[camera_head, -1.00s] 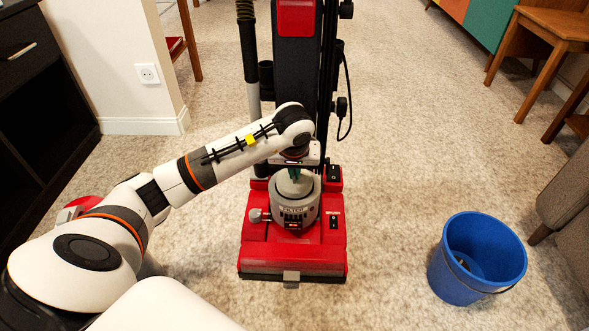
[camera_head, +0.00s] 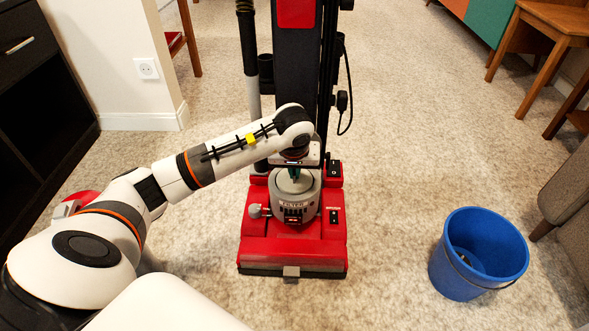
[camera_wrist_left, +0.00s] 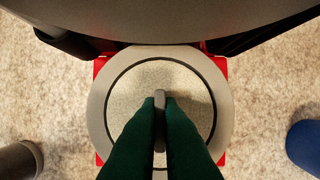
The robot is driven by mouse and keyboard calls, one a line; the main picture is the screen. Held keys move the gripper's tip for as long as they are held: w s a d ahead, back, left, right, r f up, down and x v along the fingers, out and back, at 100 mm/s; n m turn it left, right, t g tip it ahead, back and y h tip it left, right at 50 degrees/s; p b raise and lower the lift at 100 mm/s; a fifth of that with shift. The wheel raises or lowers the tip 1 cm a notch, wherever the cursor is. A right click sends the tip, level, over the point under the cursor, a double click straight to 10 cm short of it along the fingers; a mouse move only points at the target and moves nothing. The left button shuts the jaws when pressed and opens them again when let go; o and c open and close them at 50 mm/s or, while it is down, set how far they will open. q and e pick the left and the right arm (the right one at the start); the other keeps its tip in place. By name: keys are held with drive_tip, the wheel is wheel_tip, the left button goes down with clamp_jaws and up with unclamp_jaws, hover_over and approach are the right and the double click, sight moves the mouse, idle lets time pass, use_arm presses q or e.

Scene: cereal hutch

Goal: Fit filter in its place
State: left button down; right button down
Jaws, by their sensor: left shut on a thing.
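A red and black upright vacuum (camera_head: 265,250) stands on the carpet in the head view. A grey round housing (camera_head: 290,208) sits on its base. The filter, a pale disc with a grey upright tab, shows in the left wrist view (camera_wrist_left: 135,85) inside the housing's grey rim (camera_wrist_left: 97,105), with a dark ring between them. My left gripper (camera_head: 294,174) reaches down over the housing. In the left wrist view its green fingers (camera_wrist_left: 159,105) are shut on the filter's tab. I cannot tell how deep the filter sits. My right gripper is not in view.
A blue bucket (camera_head: 450,258) with small things inside stands to the right of the vacuum. A dark cabinet (camera_head: 40,105) and a white wall end (camera_head: 120,60) are on the left. A wooden chair (camera_head: 540,25) is at the back right. Carpet between vacuum and bucket is clear.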

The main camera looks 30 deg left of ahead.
use_arm(q)
drive_tip(key=c, duration=1.5)
unclamp_jaws()
drive_tip(key=shift+r, duration=0.1)
